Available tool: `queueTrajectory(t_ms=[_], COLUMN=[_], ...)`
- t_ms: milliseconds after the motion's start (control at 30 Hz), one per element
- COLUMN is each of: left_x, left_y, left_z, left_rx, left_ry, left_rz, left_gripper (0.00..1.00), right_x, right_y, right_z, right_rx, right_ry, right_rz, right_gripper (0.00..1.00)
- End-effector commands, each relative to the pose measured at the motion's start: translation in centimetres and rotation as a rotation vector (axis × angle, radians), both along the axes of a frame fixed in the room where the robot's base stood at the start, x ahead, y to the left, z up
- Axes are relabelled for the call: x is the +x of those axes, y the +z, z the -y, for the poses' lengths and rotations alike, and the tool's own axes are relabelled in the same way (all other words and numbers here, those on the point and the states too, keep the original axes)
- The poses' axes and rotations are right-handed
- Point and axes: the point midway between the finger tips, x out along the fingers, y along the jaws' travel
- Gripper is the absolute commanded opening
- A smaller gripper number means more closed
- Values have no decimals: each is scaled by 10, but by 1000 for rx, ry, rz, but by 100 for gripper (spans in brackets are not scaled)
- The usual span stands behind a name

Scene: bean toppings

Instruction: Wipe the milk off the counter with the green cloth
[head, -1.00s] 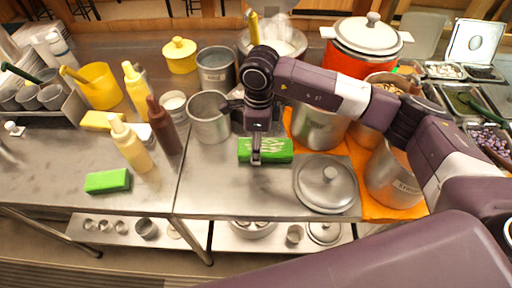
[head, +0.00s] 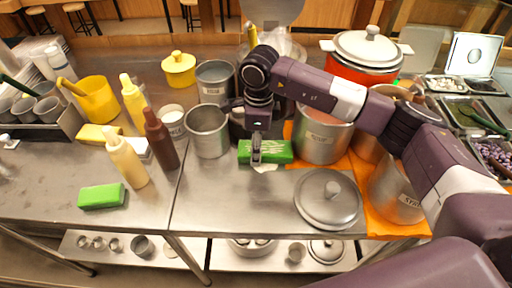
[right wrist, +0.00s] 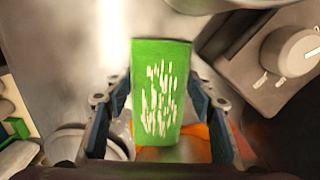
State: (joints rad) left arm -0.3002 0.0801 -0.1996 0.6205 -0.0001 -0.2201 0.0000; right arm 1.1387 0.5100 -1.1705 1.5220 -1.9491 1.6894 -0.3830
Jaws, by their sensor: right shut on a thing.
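A green cloth (head: 277,150), block-shaped with white streaks, is at the middle of the steel counter, right of an open steel pot. My right gripper (head: 256,156) is shut on it from above. In the right wrist view the cloth (right wrist: 160,102) stands out between the two fingers (right wrist: 158,110), its streaked face towards the camera. A small whitish patch (head: 264,168), possibly milk, shows at the cloth's front edge; whatever lies under the cloth is hidden. My left gripper is out of view.
The open pot (head: 207,132) stands close to the left of the cloth. A steel lid (head: 327,198) lies at front right, and steel containers stand on an orange mat (head: 386,222) behind and right. Sauce bottles (head: 161,138) stand further left. The counter in front of the cloth is clear.

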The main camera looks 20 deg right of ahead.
Motion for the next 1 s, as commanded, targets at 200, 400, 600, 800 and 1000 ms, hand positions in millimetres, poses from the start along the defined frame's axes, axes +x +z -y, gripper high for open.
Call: queueTrajectory(t_ms=[200, 400, 600, 800, 1000], left_x=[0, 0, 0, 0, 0], left_y=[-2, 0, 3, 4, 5], left_z=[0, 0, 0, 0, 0], left_rx=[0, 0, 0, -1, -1], left_ry=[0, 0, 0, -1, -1], left_rz=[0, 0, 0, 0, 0], left_gripper=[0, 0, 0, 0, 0], right_x=[0, -7, -21, -35, -47], right_y=[-1, -1, -2, -2, -2], right_z=[0, -2, -6, -10, -13], right_rx=[0, 0, -1, 0, 0], right_ry=[0, 1, 1, 2, 0], right_rz=[0, -2, -3, -3, -4], right_gripper=[31, 31, 31, 31, 31])
